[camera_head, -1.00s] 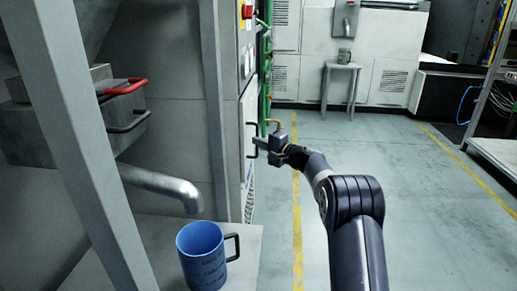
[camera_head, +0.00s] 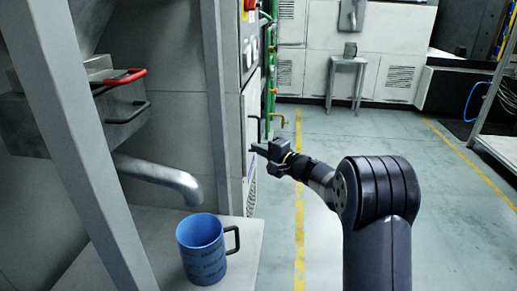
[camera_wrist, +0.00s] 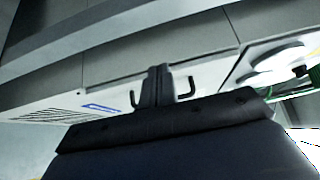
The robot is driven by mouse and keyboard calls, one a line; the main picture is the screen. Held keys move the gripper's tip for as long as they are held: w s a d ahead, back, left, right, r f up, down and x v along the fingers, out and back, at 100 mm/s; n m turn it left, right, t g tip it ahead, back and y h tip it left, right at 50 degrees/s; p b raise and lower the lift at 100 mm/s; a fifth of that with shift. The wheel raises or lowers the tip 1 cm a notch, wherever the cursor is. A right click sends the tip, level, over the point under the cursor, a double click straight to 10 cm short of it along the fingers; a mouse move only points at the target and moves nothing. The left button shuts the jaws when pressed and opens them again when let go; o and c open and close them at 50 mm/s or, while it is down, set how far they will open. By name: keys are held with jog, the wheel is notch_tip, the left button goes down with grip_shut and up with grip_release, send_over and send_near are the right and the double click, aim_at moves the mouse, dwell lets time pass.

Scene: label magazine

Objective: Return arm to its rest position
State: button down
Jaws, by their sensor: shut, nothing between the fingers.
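My gripper (camera_head: 262,148) is shut and empty at the end of my dark arm, in the middle of the head view. It is in front of the white cabinet (camera_head: 251,120) at the edge of the machine; whether it touches the cabinet cannot be told. In the wrist view the shut fingers (camera_wrist: 156,84) show at the centre, with the dark wrist body below them. Two dark hooked handles (camera_wrist: 184,88) appear on either side of the fingers.
A blue mug (camera_head: 202,248) stands on a grey ledge (camera_head: 243,236) below a metal spout (camera_head: 160,178). A box with a red handle (camera_head: 126,77) is at the left. A small stool (camera_head: 347,80) stands at the back. The floor on the right is clear.

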jog(key=shift+s+a, duration=0.1)
jog(key=shift+s, duration=0.1)
jog(key=w+d, duration=0.4)
jog(key=w, duration=0.5)
jog(key=shift+w+a+p, duration=0.15)
jog(key=shift+a+p, duration=0.05)
jog(key=shift+a, duration=0.75)
jog(key=shift+w+a+p, duration=0.1)
jog(key=shift+a+p, duration=0.1)
jog(key=shift+a, duration=0.7)
